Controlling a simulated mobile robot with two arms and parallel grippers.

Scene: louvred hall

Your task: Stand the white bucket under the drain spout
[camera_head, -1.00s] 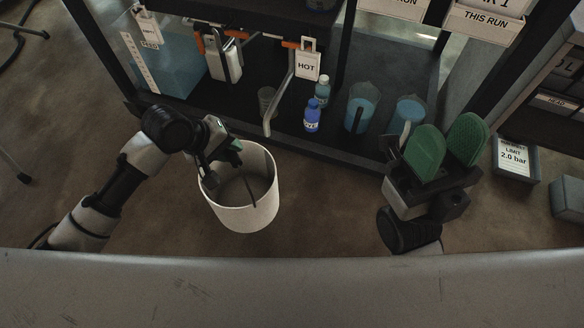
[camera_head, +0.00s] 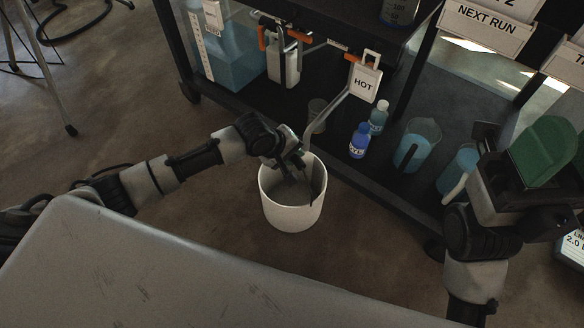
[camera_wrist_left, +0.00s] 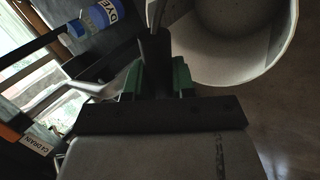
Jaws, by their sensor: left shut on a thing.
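The white bucket (camera_head: 291,212) is upright in front of the rack, its rim nearest my left gripper (camera_head: 290,170). That gripper is shut on the bucket at its far rim; its fingers and a dark strip hide the exact grip. I cannot tell whether the bucket touches the floor. The drain spout (camera_head: 326,112) is a pale bent tube below the HOT tag; its lower end appears just beyond the bucket's far rim. In the left wrist view the bucket (camera_wrist_left: 225,60) is upper right and the spout (camera_wrist_left: 92,88) is left. My right gripper (camera_head: 556,150) is open and empty at the right edge.
A tripod leg (camera_head: 55,90) stands far left. Floor left of the bucket is clear.

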